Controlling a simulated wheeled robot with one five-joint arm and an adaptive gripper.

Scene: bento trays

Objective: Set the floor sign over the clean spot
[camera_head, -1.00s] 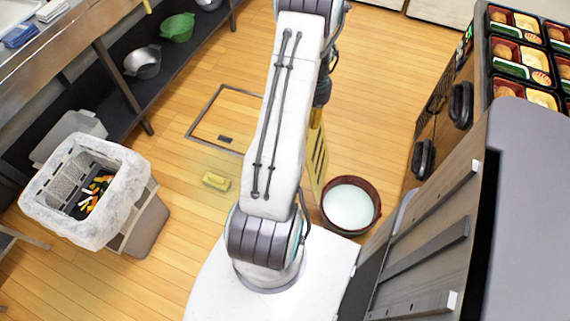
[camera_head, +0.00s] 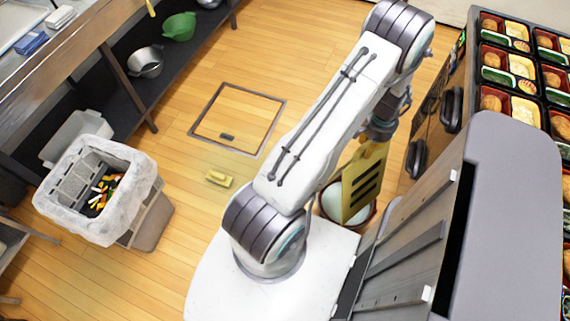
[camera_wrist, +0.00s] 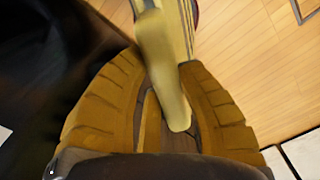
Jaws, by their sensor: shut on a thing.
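The yellow floor sign (camera_head: 367,184) with dark slots hangs from my gripper (camera_head: 380,133) in the head view, in front of a round bucket. My gripper's fingers are mostly hidden there by my arm. In the wrist view the sign's top (camera_wrist: 163,62) sits between the two ribbed fingers of my gripper (camera_wrist: 172,112), which are shut on it. A faintly darker, yellowish patch of floor (camera_head: 205,165) surrounds a small yellow block (camera_head: 219,179) in the head view. I cannot tell whether this patch is the clean spot.
A dark red bucket (camera_head: 331,206) of pale liquid stands behind the sign. A lined waste bin (camera_head: 97,222) stands at left. A square floor hatch (camera_head: 238,118) lies mid-floor. Bento trays (camera_head: 506,62) top the counter at right. The floor around the hatch is clear.

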